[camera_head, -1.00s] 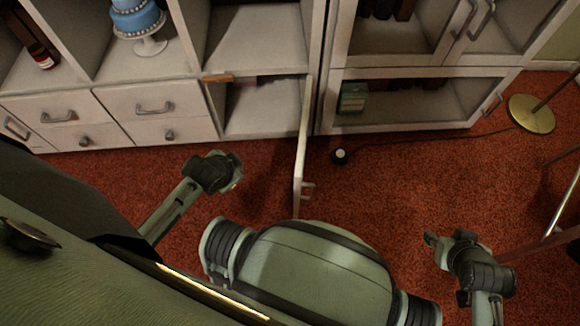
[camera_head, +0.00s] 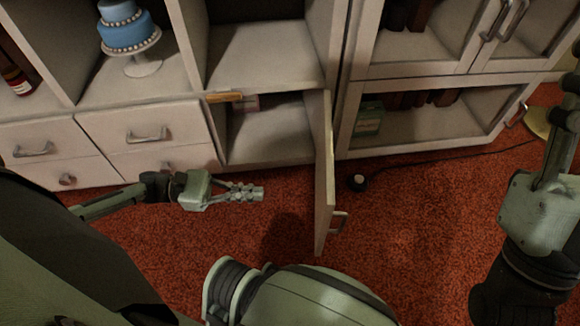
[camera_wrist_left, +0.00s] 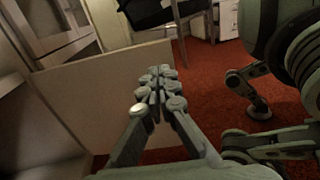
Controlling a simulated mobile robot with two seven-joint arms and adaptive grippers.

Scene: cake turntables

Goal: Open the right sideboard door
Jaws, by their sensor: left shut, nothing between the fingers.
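The right sideboard door (camera_head: 323,185) stands wide open, sticking out from the cabinet toward me. Its handle (camera_head: 338,222) is on the right-hand face, near the free edge. My left gripper (camera_head: 262,192) is shut and empty. It is left of the door, on its inner side, pointing at it with a visible gap in the head view. In the left wrist view the closed fingers (camera_wrist_left: 157,78) show in front of the pale door panel (camera_wrist_left: 105,95); contact cannot be told there. My right arm is at the right edge of the head view; its gripper is out of frame.
The open compartment (camera_head: 270,135) holds a few small items. Drawers (camera_head: 145,125) are to the left, with a blue cake (camera_head: 128,30) on a stand above. A glass-fronted cabinet (camera_head: 410,150) stands to the right.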

